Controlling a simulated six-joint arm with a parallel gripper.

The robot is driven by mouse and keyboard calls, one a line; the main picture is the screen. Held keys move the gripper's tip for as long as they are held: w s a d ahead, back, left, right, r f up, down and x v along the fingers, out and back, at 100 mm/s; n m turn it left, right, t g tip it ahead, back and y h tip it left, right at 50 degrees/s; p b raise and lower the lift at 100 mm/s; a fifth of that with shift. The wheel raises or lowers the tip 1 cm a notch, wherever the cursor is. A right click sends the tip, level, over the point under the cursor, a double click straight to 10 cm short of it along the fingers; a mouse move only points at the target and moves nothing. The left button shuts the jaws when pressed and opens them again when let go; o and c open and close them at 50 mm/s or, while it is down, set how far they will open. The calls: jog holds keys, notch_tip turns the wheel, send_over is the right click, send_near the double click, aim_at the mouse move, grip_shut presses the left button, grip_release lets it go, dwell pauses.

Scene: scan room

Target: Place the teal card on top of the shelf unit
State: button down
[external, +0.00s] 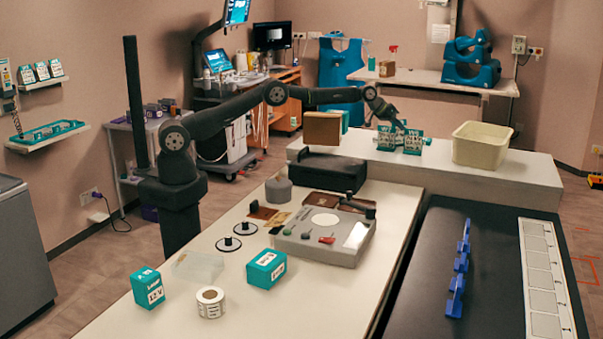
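My gripper (400,128) is at the far end of my outstretched arm, pointing down at the teal labelled pieces on the long white-topped unit. One teal piece with a white label (386,138) is at left and another (413,143) at right, both close to or touching the fingers. I cannot tell which is the teal card, or whether the fingers hold either. No piece is plainly named as the shelf unit; the low white unit (500,184) at the back is a raised flat surface.
A cream bin (481,146) stands right of the gripper. A brown box (322,129) stands to its left. The front table holds a grey device (325,232), a black case (328,171), teal boxes (266,269) and a label roll (210,302).

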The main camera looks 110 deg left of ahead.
jog(key=c, duration=1.6)
grip_release()
jog(key=shift+f, duration=0.1)
jog(key=shift+s+d+r, duration=0.15)
jog(key=shift+s+r, duration=0.15)
jog(key=shift+r, duration=0.3)
jog(key=v, duration=1.1)
jog(key=shift+f, duration=0.1)
jog(key=shift+x, duration=6.05)
jog(key=shift+f, duration=0.1)
